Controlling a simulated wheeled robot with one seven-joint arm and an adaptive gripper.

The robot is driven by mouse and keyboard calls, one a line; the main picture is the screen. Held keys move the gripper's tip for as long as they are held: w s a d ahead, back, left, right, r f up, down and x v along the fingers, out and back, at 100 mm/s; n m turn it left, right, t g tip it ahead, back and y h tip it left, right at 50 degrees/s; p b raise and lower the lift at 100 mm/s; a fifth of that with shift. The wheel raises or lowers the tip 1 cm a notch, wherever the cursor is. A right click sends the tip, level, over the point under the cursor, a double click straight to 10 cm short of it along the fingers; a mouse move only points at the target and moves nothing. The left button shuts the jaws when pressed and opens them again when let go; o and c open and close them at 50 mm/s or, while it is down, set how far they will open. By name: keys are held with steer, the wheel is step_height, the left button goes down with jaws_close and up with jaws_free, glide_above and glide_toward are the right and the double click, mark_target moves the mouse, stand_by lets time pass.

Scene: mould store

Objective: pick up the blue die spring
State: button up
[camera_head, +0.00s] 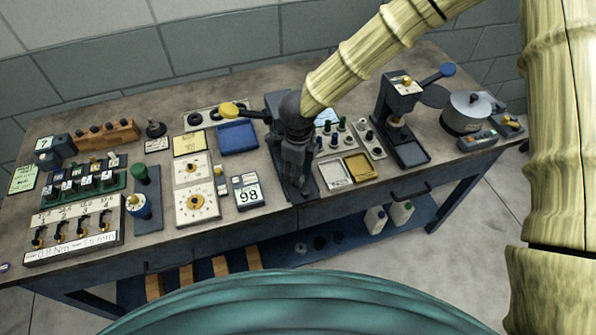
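No die spring can be singled out with certainty. Small blue upright pieces, too small to identify, stand right of my gripper: one blue piece (334,140) in a light holder with green-topped ones, and another blue piece (369,135) in the pale holder (377,152) farther right. My gripper (296,178) is dark and points down near the middle of the bench, in front of a dark press-like stand. It is left of these pieces and apart from them. Its fingers blend into the dark stand, so their opening and anything between them cannot be made out.
A tall dark press (398,98) and a pot (467,112) stand farther right. Dials and racks crowd the left.

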jaws_close()
stand_by(0.5)
